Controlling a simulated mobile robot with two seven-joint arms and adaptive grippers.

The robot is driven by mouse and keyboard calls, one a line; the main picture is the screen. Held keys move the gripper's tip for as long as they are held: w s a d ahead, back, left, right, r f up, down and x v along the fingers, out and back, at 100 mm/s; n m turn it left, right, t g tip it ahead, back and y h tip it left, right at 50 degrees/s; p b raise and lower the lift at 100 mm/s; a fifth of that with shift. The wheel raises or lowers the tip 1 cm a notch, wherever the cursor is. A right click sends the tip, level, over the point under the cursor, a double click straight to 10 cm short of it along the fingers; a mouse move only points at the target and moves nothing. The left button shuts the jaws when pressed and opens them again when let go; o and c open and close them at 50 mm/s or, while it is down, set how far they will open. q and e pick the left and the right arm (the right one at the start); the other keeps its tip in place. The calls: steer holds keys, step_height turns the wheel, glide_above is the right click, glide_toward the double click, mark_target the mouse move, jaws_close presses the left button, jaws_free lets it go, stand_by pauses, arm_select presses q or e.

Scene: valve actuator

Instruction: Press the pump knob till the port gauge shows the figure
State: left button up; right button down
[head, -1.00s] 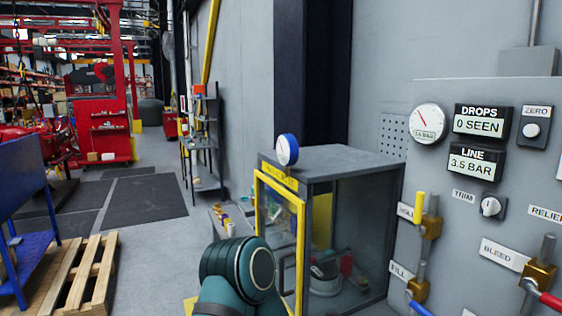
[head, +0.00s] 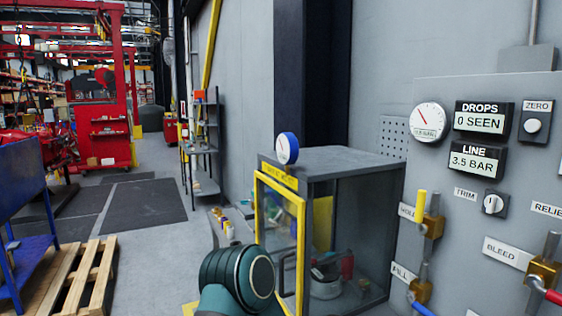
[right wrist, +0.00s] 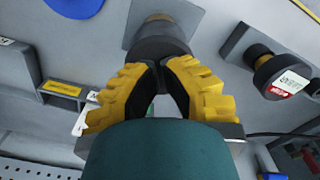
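In the right wrist view my right gripper (right wrist: 162,68) has its yellow fingers drawn together, tips at a dark round knob (right wrist: 160,45) on a square plate. Whether the tips touch the knob cannot be told, and I see no label naming it the pump knob. In the head view a white round gauge (head: 428,123) is on the grey panel; its small print is too blurred to read. A blue-rimmed gauge (head: 287,148) stands on the cabinet; its reading is too small. Which one is the port gauge is unclear. My left gripper is not in view.
The LINE display (head: 477,161) reads 3.5 BAR and the DROPS display (head: 483,120) reads 0 SEEN. Valve handles, including a yellow one (head: 420,205), stick out from the panel. A yellow-framed glass cabinet (head: 345,230) stands beside it. Another dark cylinder (right wrist: 280,72) is at right in the wrist view.

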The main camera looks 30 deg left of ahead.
steer(key=shift+f, duration=0.3)
steer(key=shift+f+b, duration=0.35)
steer(key=shift+b, duration=0.15)
steer(key=shift+f, duration=0.25)
steer(key=shift+r, duration=0.1)
steer(key=shift+r+p, duration=1.75)
steer(key=shift+r, duration=0.65)
